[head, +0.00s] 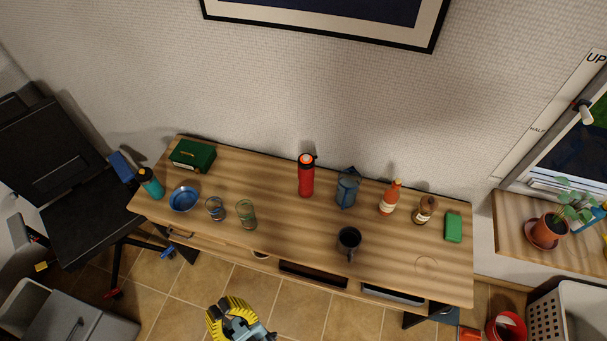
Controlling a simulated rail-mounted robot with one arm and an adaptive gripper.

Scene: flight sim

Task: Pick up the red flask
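The red flask (306,177) stands upright on the wooden table, near its back edge and around the middle. It has a black band and an orange-red top. My gripper (229,316) is at the bottom of the head view, in front of the table and well apart from the flask. It has yellow ribbed fingers and a grey body. Its fingertips and the gap between them do not show clearly, so I cannot tell whether it is open or shut.
The table (300,230) also bears a blue pitcher (347,187) right of the flask, a dark mug (349,240), sauce bottles (390,197), glasses (246,213), a blue bowl (184,199), a teal bottle (151,183) and a green box (192,155). Table space directly before the flask is clear.

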